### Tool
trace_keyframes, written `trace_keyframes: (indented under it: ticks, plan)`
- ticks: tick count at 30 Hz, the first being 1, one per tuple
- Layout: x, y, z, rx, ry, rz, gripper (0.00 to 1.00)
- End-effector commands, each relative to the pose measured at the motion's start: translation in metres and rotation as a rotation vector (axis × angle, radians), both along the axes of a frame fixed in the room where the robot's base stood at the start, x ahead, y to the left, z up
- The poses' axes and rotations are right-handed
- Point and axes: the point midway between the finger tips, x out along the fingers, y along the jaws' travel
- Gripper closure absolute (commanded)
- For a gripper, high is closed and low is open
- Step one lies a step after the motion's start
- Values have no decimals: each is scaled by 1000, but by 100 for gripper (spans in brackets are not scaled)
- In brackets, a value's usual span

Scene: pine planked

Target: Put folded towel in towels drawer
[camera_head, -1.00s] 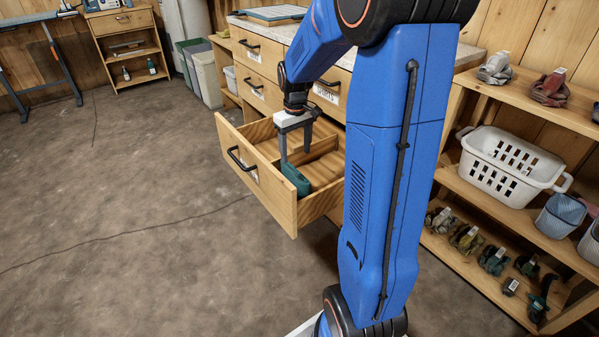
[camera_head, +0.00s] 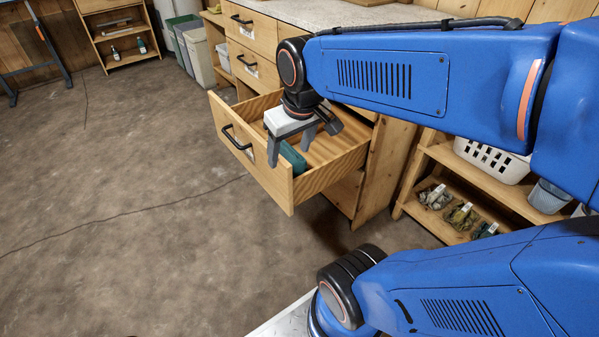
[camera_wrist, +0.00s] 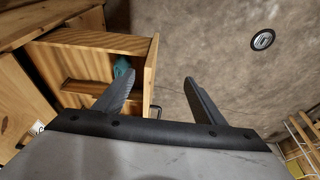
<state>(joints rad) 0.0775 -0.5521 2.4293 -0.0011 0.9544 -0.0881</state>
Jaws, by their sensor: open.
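The folded towel, a small dark teal-green bundle (camera_head: 293,157), lies inside the open wooden drawer (camera_head: 312,187), near its front panel. In the wrist view a bit of the towel (camera_wrist: 122,67) shows beside the drawer's front wall (camera_wrist: 151,72). My gripper (camera_head: 291,150) is open and empty, above the drawer's front part. Its fingers partly cover the towel in the head view. In the wrist view the fingers (camera_wrist: 159,79) are spread, with the drawer wall and floor beyond them. The drawer's label is too small to read.
Closed drawers (camera_head: 252,68) with black handles sit above the open one, under a pale countertop (camera_head: 320,14). A shelf with a white basket (camera_head: 490,160) stands to the right. Grey bins (camera_head: 196,55) are behind. The floor on the left is clear.

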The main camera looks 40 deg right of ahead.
Motion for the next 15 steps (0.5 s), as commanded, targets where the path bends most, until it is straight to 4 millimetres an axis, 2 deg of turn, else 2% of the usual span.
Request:
trace_keyframes:
  ticks: [1,6,10,15]
  plan:
    - [-13,5,1,3,-20,2,36]
    - [-47,16,-1,14,-70,1,36]
    - [-63,21,-3,21,-94,0,36]
    - [-72,23,-6,27,-105,-2,36]
